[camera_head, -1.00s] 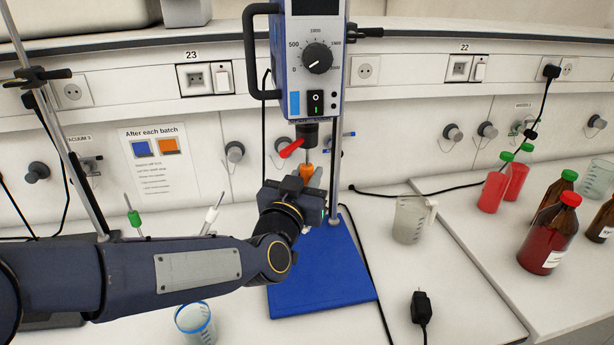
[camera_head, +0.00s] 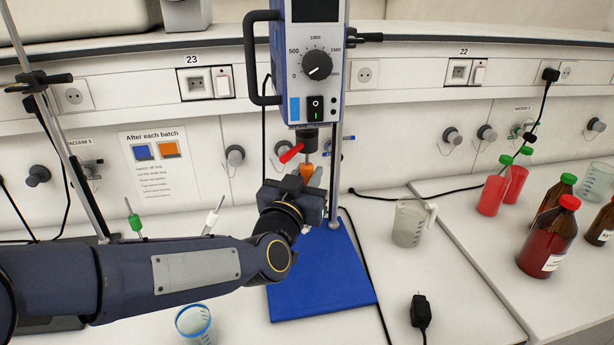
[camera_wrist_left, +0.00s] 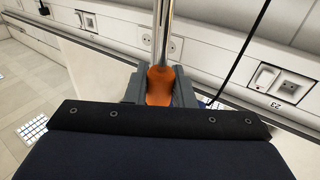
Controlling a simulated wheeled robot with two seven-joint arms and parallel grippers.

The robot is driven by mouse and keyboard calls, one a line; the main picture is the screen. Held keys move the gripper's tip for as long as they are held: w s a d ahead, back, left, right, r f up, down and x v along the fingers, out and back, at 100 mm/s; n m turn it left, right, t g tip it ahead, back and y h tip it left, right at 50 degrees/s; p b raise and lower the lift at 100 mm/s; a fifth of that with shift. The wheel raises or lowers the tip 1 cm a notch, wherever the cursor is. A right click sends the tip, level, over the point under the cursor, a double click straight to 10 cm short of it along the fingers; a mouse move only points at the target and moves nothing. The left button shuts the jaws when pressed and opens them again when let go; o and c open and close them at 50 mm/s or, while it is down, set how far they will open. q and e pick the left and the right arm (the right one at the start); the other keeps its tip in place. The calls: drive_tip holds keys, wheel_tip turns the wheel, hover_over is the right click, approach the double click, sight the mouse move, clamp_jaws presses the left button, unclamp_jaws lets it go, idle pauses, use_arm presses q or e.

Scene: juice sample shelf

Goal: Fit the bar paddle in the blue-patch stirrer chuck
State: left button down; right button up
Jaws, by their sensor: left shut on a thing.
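The stirrer (camera_head: 315,70) hangs over the bench, with a blue patch (camera_head: 294,107) on its front. Its dark chuck (camera_head: 307,138) points down, with a red lever (camera_head: 291,153) at its left. My left gripper (camera_head: 311,178) is just below the chuck, shut on the paddle's orange grip (camera_head: 307,171). The left wrist view shows the orange grip (camera_wrist_left: 160,84) between the fingers, with a metal shaft (camera_wrist_left: 163,35) above it. The paddle's lower end is hidden. I cannot tell whether the shaft is inside the chuck. My right gripper is not in view.
A blue base plate (camera_head: 325,285) lies below the stirrer, with a stand rod (camera_head: 335,180) close to my gripper's right. Green-collared (camera_head: 135,222) and white-collared (camera_head: 212,216) shafts stand behind my arm. A clear jug (camera_head: 409,223) and brown bottles (camera_head: 548,238) stand to the right.

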use_arm(q)
drive_tip(key=shift+r+p, duration=0.35)
drive_tip(key=shift+r, duration=0.45)
drive_tip(key=c, duration=1.2)
unclamp_jaws()
drive_tip(key=shift+o, duration=0.2)
drive_tip(key=shift+f, duration=0.2)
drive_tip(key=shift+s, duration=0.2)
drive_tip(key=s+a+f+n+g, duration=0.2)
drive_tip(key=s+a+f+g, duration=0.2)
drive_tip(key=s, duration=0.6)
drive_tip(key=s+a+f+n+g+y+b, duration=0.1)
drive_tip(key=s+a+f+g, duration=0.3)
drive_tip(key=s+a+f, duration=0.4)
drive_tip(key=s+a+f+n+g+y, duration=0.1)
drive_tip(key=s+a+f+n+g, duration=0.1)
drive_tip(key=s+a+f+g, duration=0.2)
drive_tip(key=s+a+f, duration=0.3)
drive_tip(key=s+a, duration=0.1)
drive_tip(key=s, duration=0.4)
drive_tip(key=shift+s+a+n+b, duration=0.2)
drive_tip(key=shift+a+n+b, duration=0.1)
